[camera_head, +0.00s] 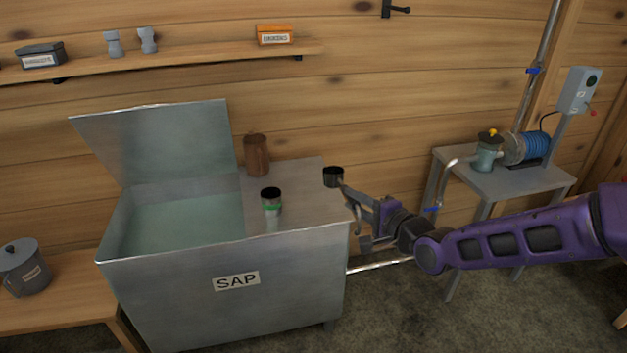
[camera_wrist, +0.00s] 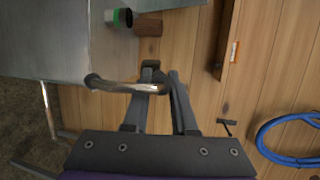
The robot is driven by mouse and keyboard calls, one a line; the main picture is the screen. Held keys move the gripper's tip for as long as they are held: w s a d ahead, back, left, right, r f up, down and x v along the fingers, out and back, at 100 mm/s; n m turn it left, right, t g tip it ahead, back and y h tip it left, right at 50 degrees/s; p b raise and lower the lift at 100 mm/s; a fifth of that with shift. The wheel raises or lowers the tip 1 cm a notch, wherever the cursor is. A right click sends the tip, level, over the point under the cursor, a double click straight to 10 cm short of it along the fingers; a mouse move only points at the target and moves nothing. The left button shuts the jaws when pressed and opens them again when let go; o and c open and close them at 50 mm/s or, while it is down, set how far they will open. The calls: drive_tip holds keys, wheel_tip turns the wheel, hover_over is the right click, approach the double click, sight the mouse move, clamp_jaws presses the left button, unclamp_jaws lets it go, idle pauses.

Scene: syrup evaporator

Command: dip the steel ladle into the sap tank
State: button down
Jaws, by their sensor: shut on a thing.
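The steel ladle shows its dark, round bowl (camera_head: 333,177) in the head view, just beyond the right end of the sap tank's flat top. My gripper (camera_head: 362,213) is shut on the ladle's handle, to the right of the tank. In the wrist view the bent metal handle (camera_wrist: 125,87) crosses at my gripper's fingertips (camera_wrist: 158,90). The sap tank (camera_head: 165,283) is a grey metal box labelled SAP. Its left part is open, with the lid (camera_head: 155,140) raised, and pale greenish liquid (camera_head: 185,222) shows inside.
A grey lidded pot (camera_head: 22,265) stands at left. A side table (camera_head: 510,182) with a pump is at right.

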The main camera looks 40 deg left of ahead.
wheel_tip(320, 180, down, 24)
drive_tip(key=n+t+y+b, duration=0.1)
drive_tip(key=y+b, duration=0.3)
drive_tip(key=b, duration=0.4)
drive_tip(key=shift+f+n, duration=0.25)
drive_tip(key=shift+n, duration=0.15)
drive_tip(key=s+a, duration=0.6)
drive_tip(key=a, duration=0.4)
drive_tip(key=s+a, duration=0.7)
drive_tip(key=a, duration=0.3)
drive_tip(key=shift+a, duration=0.35)
drive_tip(key=shift+d, duration=0.1)
